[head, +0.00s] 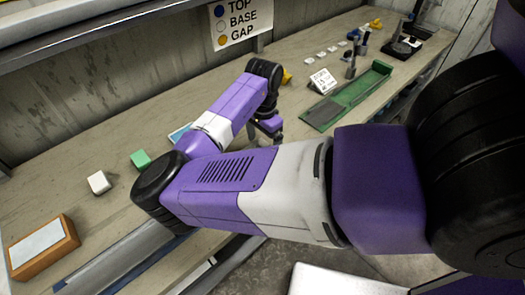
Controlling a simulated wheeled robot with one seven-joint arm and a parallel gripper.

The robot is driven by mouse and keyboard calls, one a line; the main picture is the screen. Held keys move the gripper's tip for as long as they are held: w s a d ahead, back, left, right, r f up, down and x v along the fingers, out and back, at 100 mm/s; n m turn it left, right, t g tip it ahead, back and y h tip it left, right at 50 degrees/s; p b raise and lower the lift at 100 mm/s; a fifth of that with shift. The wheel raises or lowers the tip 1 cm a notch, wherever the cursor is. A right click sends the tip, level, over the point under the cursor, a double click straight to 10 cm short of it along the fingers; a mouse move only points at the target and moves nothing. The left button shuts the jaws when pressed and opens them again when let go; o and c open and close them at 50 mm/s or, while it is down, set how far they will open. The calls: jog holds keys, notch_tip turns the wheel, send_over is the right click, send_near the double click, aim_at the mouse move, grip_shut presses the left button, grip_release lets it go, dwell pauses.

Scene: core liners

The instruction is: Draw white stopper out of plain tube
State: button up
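My gripper (273,132) points down over the bench behind my forearm. It is small and partly hidden, so I cannot see whether its fingers are apart or hold anything. A long grey tube-like piece (125,262) lies along the bench's front edge at lower left, and my arm covers its right part. I cannot make out a white stopper in a tube's end. A small white block (98,182) and a green block (140,159) lie on the bench left of my arm, well apart from my gripper.
An orange-brown box with a pale top (42,246) sits at far left. A green tray (350,95) lies right of my gripper, beside a small white sign (322,81). Several small white pieces and a dark stand (402,44) are farther back. The back-left bench (85,130) is clear.

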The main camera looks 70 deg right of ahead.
jog(key=c, duration=1.3)
jog(key=shift+d, duration=0.1)
jog(key=shift+s+d+p, duration=0.25)
jog(key=shift+s+d, duration=0.75)
jog(key=shift+d, duration=0.55)
jog(key=shift+s+d+p, duration=0.3)
jog(key=shift+s+d, duration=0.7)
jog(key=shift+d, duration=0.55)
jog(key=shift+s+d+p, duration=0.25)
jog(key=shift+s+d, duration=0.75)
jog(key=shift+d, duration=0.55)
dwell(1.1)
jog(key=o, duration=1.6)
notch_tip(320, 180, up, 8)
jog(key=b, duration=0.1)
